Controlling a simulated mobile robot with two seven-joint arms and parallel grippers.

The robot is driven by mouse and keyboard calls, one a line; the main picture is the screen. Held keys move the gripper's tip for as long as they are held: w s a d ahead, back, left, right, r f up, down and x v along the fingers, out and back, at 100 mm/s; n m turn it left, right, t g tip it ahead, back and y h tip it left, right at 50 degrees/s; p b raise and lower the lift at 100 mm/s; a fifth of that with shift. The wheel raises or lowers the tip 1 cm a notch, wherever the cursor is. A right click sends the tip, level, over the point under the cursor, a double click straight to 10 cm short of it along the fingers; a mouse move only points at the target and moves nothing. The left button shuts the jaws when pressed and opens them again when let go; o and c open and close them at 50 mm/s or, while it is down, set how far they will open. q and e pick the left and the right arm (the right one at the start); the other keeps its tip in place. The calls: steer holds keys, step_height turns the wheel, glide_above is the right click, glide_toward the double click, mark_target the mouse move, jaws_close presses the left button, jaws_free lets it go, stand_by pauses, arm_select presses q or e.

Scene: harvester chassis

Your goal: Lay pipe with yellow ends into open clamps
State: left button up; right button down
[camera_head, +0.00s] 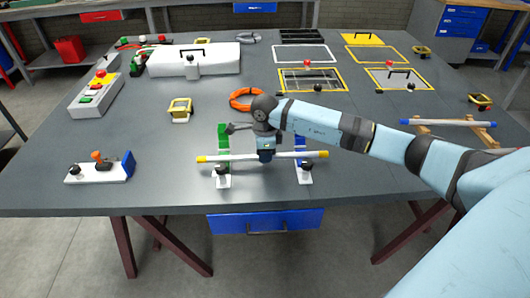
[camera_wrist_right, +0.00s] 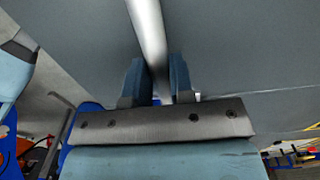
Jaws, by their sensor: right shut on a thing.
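The grey pipe with yellow ends (camera_head: 236,158) lies level, left to right, across the two open clamps near the table's front edge. The left clamp has a raised green part (camera_head: 223,138) and a white base (camera_head: 222,180) with a black knob. The right clamp has a raised blue part (camera_head: 299,142) and a white base (camera_head: 304,174). My right gripper (camera_head: 266,156) points down and is shut on the middle of the pipe, which also shows between the fingers in the wrist view (camera_wrist_right: 148,35). I cannot tell whether the pipe touches the clamps. My left gripper is not in view.
A pipe with blue ends (camera_head: 450,122) rests on wooden supports at the right. A white-based device (camera_head: 100,172) stands at front left. The table between the device and clamps is clear.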

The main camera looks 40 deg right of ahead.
stand_by(0.3)
steer(key=c, duration=0.9)
jaws_free()
steer(key=shift+f, duration=0.1)
step_height(320, 180, up, 14)
steer(key=shift+b, duration=0.3)
steer(key=shift+s+f, duration=0.1)
